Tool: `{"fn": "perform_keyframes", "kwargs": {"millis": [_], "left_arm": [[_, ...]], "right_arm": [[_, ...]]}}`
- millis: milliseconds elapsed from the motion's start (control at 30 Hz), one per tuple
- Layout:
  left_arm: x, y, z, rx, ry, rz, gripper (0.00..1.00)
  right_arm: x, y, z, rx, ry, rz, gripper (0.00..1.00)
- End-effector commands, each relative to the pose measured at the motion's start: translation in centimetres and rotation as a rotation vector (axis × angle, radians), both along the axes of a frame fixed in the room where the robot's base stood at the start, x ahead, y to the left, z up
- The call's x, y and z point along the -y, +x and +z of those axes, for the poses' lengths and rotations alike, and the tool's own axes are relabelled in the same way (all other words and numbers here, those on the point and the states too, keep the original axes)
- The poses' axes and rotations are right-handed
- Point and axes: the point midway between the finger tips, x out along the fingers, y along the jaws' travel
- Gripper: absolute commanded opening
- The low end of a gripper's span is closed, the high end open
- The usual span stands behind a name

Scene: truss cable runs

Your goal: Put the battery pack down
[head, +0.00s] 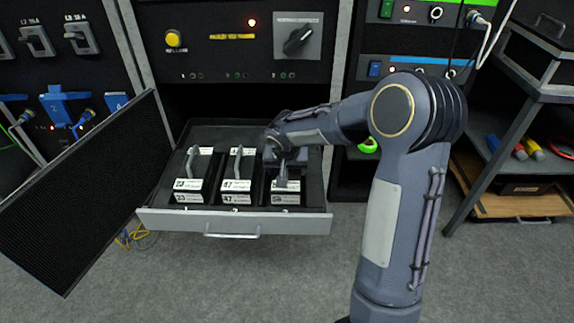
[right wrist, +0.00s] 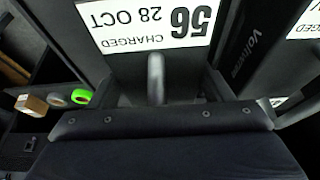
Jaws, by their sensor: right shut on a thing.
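The battery pack (head: 286,198) is a dark block with white labels reading 56 on its top and front. It is at the right-hand place of the open drawer (head: 170,221), level with the packs beside it. My right gripper (head: 280,172) is over it, shut on its handle. In the right wrist view the handle (right wrist: 156,78) rises towards the gripper's dark body, and the pack's label (right wrist: 150,22) reads 56, charged, 28 Oct. The fingertips are hidden there. I cannot tell whether the pack's underside touches the drawer floor. My left gripper is not in view.
Two similar packs, labelled 23 (head: 188,190) and 47 (head: 237,190), stand left of it in the drawer. A black mesh panel door (head: 85,190) stands open at left. A shelf cart (head: 520,110) is at right. Grey floor (head: 240,285) in front is mostly clear.

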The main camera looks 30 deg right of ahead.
Motion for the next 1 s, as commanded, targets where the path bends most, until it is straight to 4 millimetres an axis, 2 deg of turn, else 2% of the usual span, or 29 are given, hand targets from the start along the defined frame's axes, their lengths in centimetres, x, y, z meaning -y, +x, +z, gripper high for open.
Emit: {"fn": "perform_keyframes", "kwargs": {"millis": [233, 267, 400, 767, 867, 1000], "left_arm": [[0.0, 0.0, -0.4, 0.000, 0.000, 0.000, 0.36], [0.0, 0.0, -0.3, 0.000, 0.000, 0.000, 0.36], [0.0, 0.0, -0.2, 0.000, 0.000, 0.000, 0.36], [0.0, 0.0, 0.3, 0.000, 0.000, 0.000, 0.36], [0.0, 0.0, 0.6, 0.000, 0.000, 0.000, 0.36], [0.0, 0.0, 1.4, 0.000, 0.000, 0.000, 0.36]], "right_arm": [[0.0, 0.1, -0.1, 0.007, 0.000, 0.000, 0.11], [0.0, 0.0, -0.2, 0.000, 0.000, -0.001, 0.75], [0.0, 0.0, -0.1, 0.000, 0.000, -0.001, 0.94], [0.0, 0.0, 0.4, 0.000, 0.000, -0.001, 0.94], [-0.2, -0.4, 1.5, 0.002, -0.001, -0.001, 0.94], [-0.8, -1.3, 4.3, 0.005, 0.000, 0.000, 0.94]]}}
